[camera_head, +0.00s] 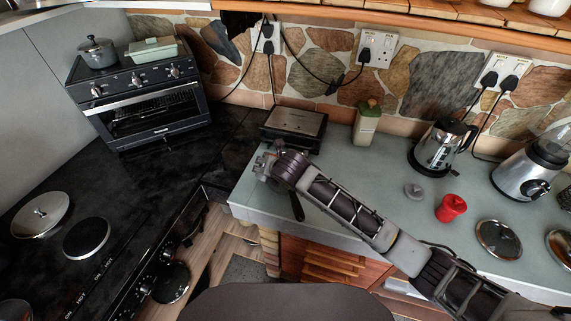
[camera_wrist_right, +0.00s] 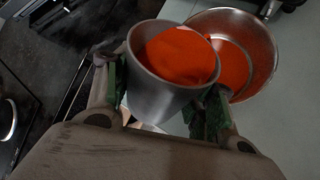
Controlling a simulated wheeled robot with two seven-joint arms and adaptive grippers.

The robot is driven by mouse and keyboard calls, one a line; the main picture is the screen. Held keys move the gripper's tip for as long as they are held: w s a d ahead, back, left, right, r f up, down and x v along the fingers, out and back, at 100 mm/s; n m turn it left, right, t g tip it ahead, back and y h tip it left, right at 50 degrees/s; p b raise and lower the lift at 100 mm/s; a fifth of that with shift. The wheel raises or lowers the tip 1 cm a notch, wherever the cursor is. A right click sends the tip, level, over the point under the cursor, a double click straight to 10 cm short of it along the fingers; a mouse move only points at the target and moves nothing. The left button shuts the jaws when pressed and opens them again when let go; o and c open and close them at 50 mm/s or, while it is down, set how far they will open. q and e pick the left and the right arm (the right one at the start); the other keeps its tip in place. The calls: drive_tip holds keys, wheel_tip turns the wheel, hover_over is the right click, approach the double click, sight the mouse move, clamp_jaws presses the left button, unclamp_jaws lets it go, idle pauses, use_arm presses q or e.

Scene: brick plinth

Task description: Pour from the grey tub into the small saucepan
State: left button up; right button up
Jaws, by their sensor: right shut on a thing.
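The grey tub (camera_wrist_right: 158,95) holds an orange-red filling in the right wrist view. My right gripper (camera_wrist_right: 162,100) is shut on it, with one finger on each side. The filling reaches the tub's rim on the side towards the small saucepan (camera_wrist_right: 271,58), so the tub looks tilted that way. The saucepan is metal, stands beside and partly behind the tub, and has orange-red stuff inside. In the head view my right gripper (camera_head: 268,165) is over the left end of the grey counter. There the arm and gripper hide most of the tub and saucepan. My left gripper is not in view.
A black contact grill (camera_head: 295,128) stands just behind the gripper. A bottle (camera_head: 366,122), kettle (camera_head: 441,145), red pot (camera_head: 451,207) and blender (camera_head: 528,172) stand further right. The black hob (camera_head: 115,215) and toaster oven (camera_head: 150,100) are on the left.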

drive_tip(key=shift+w+d+f+m+g+y, duration=0.1)
drive_tip(key=shift+f+m+g+y, duration=0.1)
drive_tip(key=shift+m+g+y, duration=0.15)
idle(0.7)
drive_tip(key=shift+r+m+g+y, duration=0.25)
drive_tip(key=shift+r+g+y, duration=0.2)
drive_tip(key=shift+g, duration=0.2)
idle(0.7)
drive_tip(key=shift+f+m+g+y, duration=0.35)
drive_tip(key=shift+g+y, duration=0.15)
drive_tip(key=shift+g, duration=0.1)
idle(0.8)
drive_tip(key=shift+w+d+r+m+g+y, duration=0.1)
drive_tip(key=shift+r+m+g+y, duration=0.15)
drive_tip(key=shift+r+g+y, duration=0.2)
idle(0.9)
drive_tip(key=shift+w+d+f+m+g+y, duration=0.45)
drive_tip(key=shift+w+d+y, duration=0.1)
drive_tip(key=shift+w, duration=0.1)
idle(0.7)
drive_tip(key=shift+w+d+r+m+g+y, duration=0.25)
drive_tip(key=shift+r+g+y, duration=0.15)
drive_tip(key=shift+g+y, duration=0.15)
idle(0.9)
